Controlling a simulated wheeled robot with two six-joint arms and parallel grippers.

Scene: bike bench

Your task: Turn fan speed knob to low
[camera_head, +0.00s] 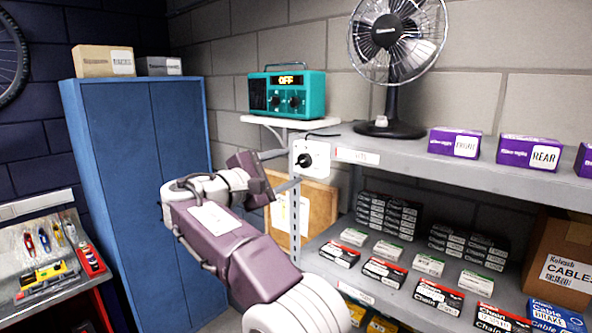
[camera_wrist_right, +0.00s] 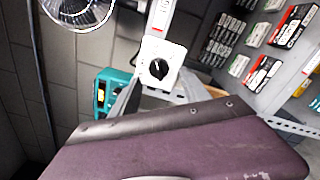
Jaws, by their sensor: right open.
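The fan speed knob (camera_head: 304,159) is a small black knob on a white square plate at the left end of the grey shelf. It also shows in the right wrist view (camera_wrist_right: 158,69), with its plate (camera_wrist_right: 171,54) around it. My right gripper (camera_head: 292,167) is open, its two fingers apart and pointing at the plate. In the head view, one finger is above the knob's level and the other below. I cannot tell whether either touches it. The black fan (camera_head: 390,32) stands on the shelf above. My left gripper is not in view.
A teal radio (camera_head: 287,95) reading OFF sits on a white ledge behind my gripper. Purple boxes (camera_head: 455,142) stand on the upper shelf (camera_head: 400,151); several small boxes fill the lower one. A blue cabinet (camera_head: 139,175) stands left, beside a tool bench (camera_head: 45,300).

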